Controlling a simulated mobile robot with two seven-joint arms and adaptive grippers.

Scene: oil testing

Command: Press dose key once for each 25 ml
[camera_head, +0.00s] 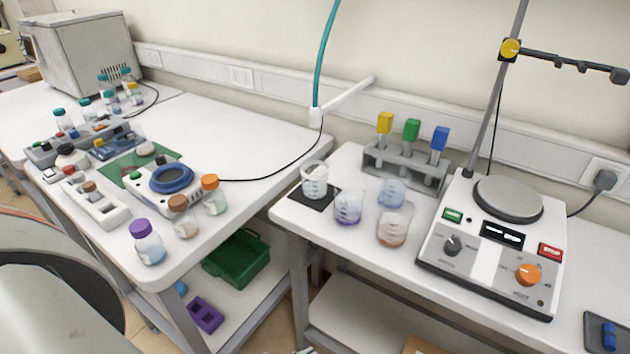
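A white dispensing nozzle (317,116) on a teal hose hangs from a white arm at the middle of the view. Below it a small beaker (314,181) stands on a black pad (316,200); its fill level is too small to read. A stirrer hotplate (491,240) stands on the right bench. It has a green button (453,215), a red button (550,252), a small display (502,234), a dark knob and an orange knob. I cannot make out a key marked as dose. Neither gripper is in view.
Several beakers, one with purple liquid (348,208) and one with reddish liquid (393,228), stand left of the hotplate. A grey rack (403,168) holds yellow, green and blue-topped tools. The left bench (225,243) carries bottles and devices. A gap separates the benches.

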